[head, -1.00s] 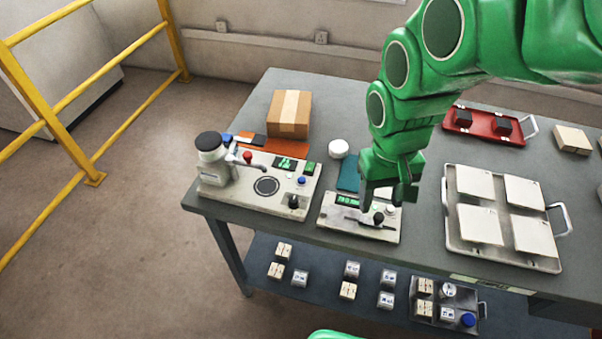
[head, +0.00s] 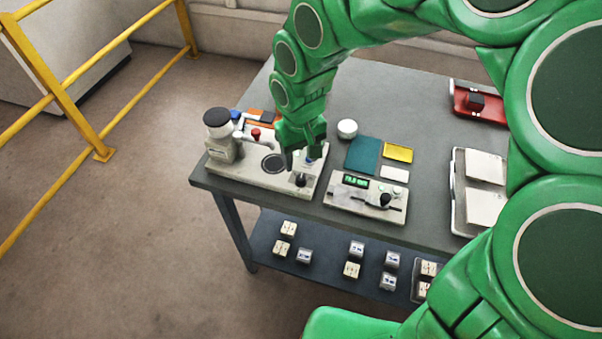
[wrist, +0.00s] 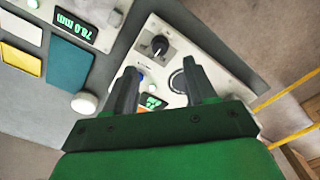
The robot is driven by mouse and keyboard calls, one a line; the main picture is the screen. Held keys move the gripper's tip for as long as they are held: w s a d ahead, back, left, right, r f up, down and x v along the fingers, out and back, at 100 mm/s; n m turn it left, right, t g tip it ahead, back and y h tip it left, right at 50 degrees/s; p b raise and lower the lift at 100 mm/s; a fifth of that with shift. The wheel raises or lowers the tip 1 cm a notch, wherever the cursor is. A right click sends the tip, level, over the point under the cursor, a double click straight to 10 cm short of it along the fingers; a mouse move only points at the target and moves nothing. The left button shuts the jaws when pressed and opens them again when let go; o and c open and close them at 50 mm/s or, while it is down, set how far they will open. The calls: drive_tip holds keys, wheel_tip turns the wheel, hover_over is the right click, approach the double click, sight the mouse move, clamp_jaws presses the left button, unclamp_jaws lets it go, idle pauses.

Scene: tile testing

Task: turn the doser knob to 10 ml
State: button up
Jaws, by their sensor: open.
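The doser (head: 247,168) is a pale panel unit at the table's left end, with a dark-capped bottle (head: 221,137) and a round dark plate (head: 273,163). Its black knob (head: 300,180) is at the front right corner; in the wrist view the knob (wrist: 160,45) shows on a dark dial, pointer readings too small to make out. My gripper (head: 302,157) is over the right part of the doser, just behind the knob. In the wrist view my gripper (wrist: 165,80) is open and empty, its fingers apart, with the knob ahead of the fingertips.
A second device (head: 367,197) with a green display reading about 78.0 mm stands to the right, close by. Teal (head: 363,156) and yellow (head: 398,152) pads and a white round item (head: 347,129) lie behind it. A tray with pale tiles (head: 487,205) is farther right.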

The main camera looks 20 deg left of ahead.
sight(301, 177)
drive_tip(key=shift+f, duration=3.6)
drive_tip(key=shift+c, duration=0.3)
clamp_jaws()
